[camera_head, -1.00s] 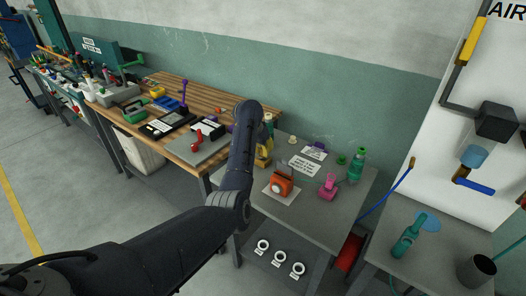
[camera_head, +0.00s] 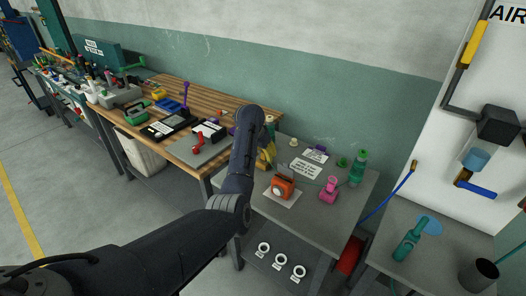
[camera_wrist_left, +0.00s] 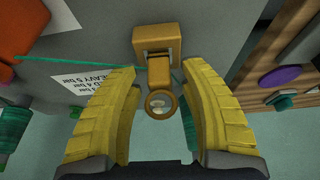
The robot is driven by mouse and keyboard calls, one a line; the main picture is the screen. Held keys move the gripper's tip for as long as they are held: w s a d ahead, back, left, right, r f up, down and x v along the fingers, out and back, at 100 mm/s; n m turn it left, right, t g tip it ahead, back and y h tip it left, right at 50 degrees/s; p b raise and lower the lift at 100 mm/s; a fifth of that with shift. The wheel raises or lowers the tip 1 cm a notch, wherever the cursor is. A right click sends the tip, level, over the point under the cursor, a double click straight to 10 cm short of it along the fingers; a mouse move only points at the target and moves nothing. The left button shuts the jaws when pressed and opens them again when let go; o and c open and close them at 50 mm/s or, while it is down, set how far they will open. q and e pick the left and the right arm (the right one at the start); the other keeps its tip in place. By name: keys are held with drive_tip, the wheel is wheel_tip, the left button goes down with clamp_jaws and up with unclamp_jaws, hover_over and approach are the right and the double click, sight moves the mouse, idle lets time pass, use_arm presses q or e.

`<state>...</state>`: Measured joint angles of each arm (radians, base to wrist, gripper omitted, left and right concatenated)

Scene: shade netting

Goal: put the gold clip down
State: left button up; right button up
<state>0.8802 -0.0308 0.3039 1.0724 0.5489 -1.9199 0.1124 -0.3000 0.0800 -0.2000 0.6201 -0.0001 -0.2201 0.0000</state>
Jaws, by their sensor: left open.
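The gold clip (camera_wrist_left: 155,40) shows in the left wrist view as a square block with a short post and a ring at its near end. It is at the grey table top (camera_wrist_left: 215,28), with its post between my left fingertips. My left gripper (camera_wrist_left: 158,72) has yellow ribbed fingers, spread apart on either side of the clip with gaps to it. In the head view my left gripper (camera_head: 267,154) is at the grey table's left end, partly behind my arm. The clip cannot be told from the yellow fingers there. My right gripper is out of view.
An orange device (camera_head: 282,187) on white paper, a pink item (camera_head: 329,190) and a green bottle (camera_head: 357,168) stand on the grey table. A printed sheet (camera_head: 305,168) lies between them. A wooden bench (camera_head: 225,97) adjoins on the left. The table's front right is clear.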

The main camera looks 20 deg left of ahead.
use_arm(q)
drive_tip(key=v, duration=1.2)
drive_tip(key=shift+r, duration=0.1)
idle(1.0)
